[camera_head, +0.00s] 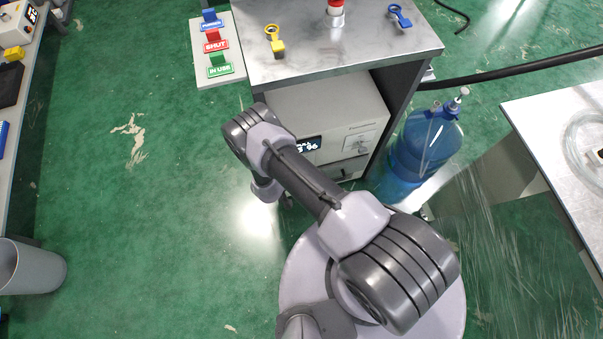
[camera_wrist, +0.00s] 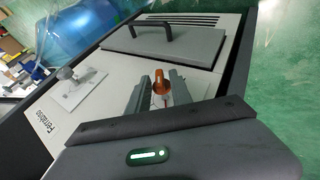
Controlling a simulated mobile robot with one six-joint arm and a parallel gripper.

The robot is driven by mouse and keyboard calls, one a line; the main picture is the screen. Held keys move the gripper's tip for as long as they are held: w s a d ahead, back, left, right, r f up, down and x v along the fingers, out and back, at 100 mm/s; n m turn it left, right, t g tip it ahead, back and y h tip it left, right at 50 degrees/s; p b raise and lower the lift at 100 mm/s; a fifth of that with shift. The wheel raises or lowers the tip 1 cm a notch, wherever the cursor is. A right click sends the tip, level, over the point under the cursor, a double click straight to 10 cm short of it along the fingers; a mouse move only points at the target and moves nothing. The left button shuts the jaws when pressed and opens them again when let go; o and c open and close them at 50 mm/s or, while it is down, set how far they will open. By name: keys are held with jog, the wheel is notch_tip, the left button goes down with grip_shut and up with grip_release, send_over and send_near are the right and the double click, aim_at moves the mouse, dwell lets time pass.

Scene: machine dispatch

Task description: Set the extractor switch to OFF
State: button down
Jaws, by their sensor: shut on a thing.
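An orange switch knob (camera_wrist: 160,87) sits on the pale front panel of the cabinet, seen in the wrist view. My gripper (camera_wrist: 161,97) is at this panel, with its two dark fingers on either side of the knob, shut on it. The knob's lower part and any ON or OFF marks around it are hidden by the fingers. In the head view the pale machine (camera_head: 325,108) stands under the metal bench, and my arm hides the knob and most of my gripper.
A metal valve on a plate (camera_wrist: 84,86) and a grey panel with a black handle (camera_wrist: 165,50) flank the knob. In the head view a blue water bottle (camera_head: 425,140) stands right of the machine.

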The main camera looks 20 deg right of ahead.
jog(key=shift+w+a, duration=0.1)
jog(key=shift+w, duration=0.15)
jog(key=c, duration=1.5)
grip_release()
jog(key=shift+s, duration=0.1)
jog(key=shift+s+a+r, duration=0.15)
jog(key=shift+r, duration=0.2)
jog(key=p+v, duration=0.6)
jog(key=v, duration=1)
jog(key=shift+s+a+r+p, duration=0.15)
jog(key=shift+a+r+p, duration=0.05)
jog(key=shift+p, duration=0.15)
